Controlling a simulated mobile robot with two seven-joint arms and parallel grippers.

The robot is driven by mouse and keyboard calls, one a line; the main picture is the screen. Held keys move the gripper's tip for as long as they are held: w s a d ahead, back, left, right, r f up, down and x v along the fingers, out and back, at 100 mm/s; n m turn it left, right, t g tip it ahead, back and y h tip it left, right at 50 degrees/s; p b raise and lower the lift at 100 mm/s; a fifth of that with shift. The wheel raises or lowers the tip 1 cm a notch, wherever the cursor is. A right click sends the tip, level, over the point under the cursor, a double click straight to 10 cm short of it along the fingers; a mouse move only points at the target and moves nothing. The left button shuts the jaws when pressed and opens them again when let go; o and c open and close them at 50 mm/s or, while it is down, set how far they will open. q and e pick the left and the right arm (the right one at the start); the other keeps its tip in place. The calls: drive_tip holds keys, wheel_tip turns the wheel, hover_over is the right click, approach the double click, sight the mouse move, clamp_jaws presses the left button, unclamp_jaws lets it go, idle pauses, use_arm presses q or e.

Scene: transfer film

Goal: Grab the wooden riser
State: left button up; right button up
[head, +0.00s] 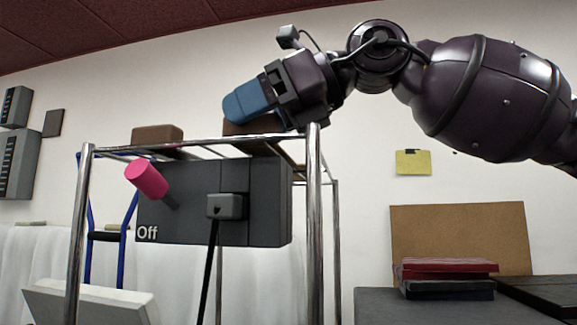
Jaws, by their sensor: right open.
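My right gripper (240,104) reaches in from the upper right with blue fingertips. It points left and down, just above the top of a metal-framed rack (313,200). The gripper is open; its fingers overlap in this view, so the gap is hard to see. A brown wooden-looking block (250,128) lies on the rack top behind and below the fingers, partly hidden by them. I cannot tell whether the fingers touch it. A second brown block (157,134) sits on the rack top further left. I cannot tell which one is the riser. My left gripper is out of view.
A dark box (270,200) marked "Off" with a pink-handled lever (147,178) hangs at the rack front. A brown board (460,235) stands behind red and black books (447,270) on a dark surface at right. A blue frame (90,215) stands at left.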

drive_tip(key=c, duration=1.1)
drive_tip(key=shift+r, duration=0.1)
